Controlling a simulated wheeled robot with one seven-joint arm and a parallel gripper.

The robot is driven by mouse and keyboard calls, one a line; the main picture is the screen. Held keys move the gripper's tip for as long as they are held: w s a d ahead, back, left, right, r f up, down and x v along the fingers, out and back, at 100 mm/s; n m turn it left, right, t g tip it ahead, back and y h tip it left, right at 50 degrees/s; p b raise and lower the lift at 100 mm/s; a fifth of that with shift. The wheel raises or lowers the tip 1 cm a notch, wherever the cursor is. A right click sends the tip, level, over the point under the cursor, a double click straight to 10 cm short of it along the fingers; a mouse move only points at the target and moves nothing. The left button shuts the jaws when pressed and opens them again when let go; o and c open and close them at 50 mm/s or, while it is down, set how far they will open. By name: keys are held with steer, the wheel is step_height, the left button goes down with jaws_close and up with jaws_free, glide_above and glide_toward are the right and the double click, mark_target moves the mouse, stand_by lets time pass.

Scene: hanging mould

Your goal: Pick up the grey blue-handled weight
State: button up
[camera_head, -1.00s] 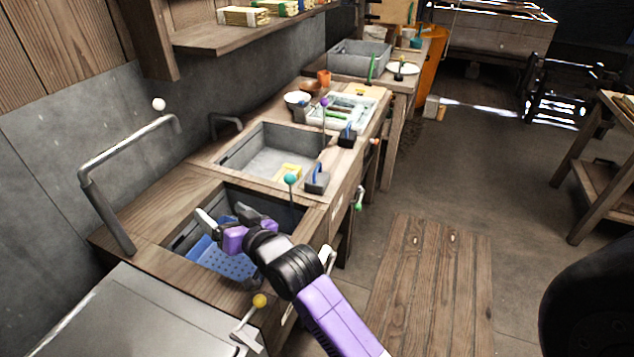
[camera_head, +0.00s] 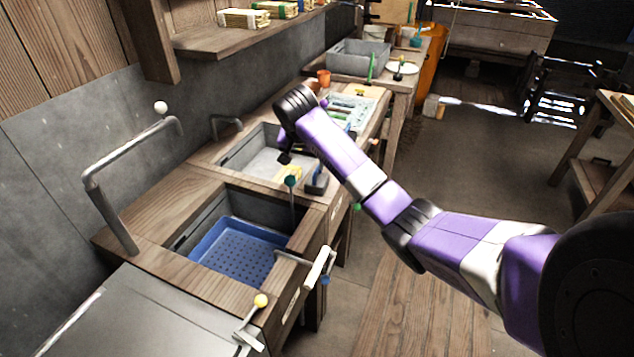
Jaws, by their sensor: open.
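The grey weight (camera_head: 317,185) with a blue handle stands on the wooden counter rim, at the right edge of the far sink. My arm passes just above it and covers part of its handle. My gripper (camera_head: 286,158) hangs down from my wrist over the far sink, to the left of the weight and apart from it. Its fingers look small and dark; it is open with nothing seen in it.
A teal-knobbed lever (camera_head: 291,181) stands close in front of the weight. The near sink holds a blue perforated tray (camera_head: 235,250). A grey pipe faucet (camera_head: 130,155) rises at left. My arm hides part of the far counter.

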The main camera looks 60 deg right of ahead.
mark_target(317, 180)
steer(key=s, duration=0.1)
steer(key=s+f+g, duration=0.1)
steer(key=s+f+m, duration=0.1)
steer(key=shift+a+g+y, duration=0.3)
steer(key=shift+a+y, duration=0.05)
steer(key=shift+y, duration=0.05)
steer(key=x, duration=0.7)
steer(key=shift+w+d, duration=0.1)
steer(key=shift+d, duration=0.25)
jaws_close()
